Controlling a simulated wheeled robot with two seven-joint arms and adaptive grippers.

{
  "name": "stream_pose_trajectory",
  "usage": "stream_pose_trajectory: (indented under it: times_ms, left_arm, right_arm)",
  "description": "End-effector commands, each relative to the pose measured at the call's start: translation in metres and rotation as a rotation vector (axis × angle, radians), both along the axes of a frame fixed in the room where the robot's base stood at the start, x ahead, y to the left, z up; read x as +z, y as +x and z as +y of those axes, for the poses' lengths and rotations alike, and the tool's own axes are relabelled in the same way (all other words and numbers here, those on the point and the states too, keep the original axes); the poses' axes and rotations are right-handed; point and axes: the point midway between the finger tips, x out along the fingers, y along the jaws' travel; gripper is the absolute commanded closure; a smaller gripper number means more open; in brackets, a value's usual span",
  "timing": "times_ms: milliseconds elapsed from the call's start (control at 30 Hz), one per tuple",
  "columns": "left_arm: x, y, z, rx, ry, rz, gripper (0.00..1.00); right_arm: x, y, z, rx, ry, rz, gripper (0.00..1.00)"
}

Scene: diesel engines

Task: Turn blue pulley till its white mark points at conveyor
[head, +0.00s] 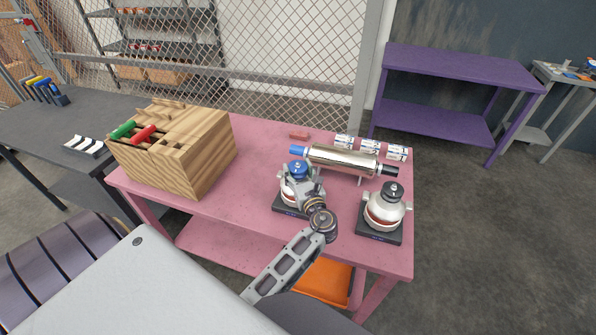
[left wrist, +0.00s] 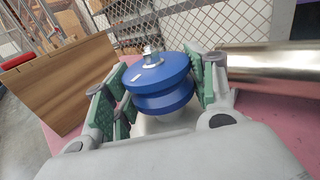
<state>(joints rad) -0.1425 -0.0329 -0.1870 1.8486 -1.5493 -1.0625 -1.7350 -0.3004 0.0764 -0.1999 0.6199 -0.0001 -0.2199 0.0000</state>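The blue pulley (head: 298,168) tops a white and red unit on a dark base on the pink table. In the left wrist view the pulley (left wrist: 158,82) shows close up, upright, with two flanges and a metal nut on top. My left gripper (head: 301,180) is around the pulley, green-padded fingers on both sides. The pads are very close to it; I cannot tell if both press on it. My right gripper is not in view. I cannot identify the conveyor surely; dark curved slats (head: 50,265) show at lower left.
A silver cylinder (head: 343,161) lies just behind the pulley. A wooden block (head: 190,150) holding red- and green-handled tools stands left. White cans (head: 397,152) are at the back right.

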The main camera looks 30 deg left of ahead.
Motion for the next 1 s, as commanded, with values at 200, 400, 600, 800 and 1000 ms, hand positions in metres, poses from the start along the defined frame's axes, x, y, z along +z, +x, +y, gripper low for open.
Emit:
stream_pose_trajectory:
  times_ms: [200,400,600,800,1000]
  left_arm:
    - [0.000,0.000,0.000,0.000,0.000,0.000,0.22]
    - [0.000,0.000,0.000,-0.001,0.000,0.000,0.22]
    - [0.000,-0.002,-0.003,-0.001,0.000,0.000,0.22]
    - [-0.001,-0.013,-0.016,-0.002,-0.001,0.002,0.22]
    - [-0.001,-0.028,-0.034,-0.002,-0.001,0.002,0.22]
  right_arm:
    - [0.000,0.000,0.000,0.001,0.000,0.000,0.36]
    - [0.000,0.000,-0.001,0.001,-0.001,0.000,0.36]
    - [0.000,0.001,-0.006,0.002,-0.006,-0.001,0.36]
    - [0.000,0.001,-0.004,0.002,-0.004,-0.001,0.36]
    - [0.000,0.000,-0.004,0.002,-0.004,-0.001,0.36]
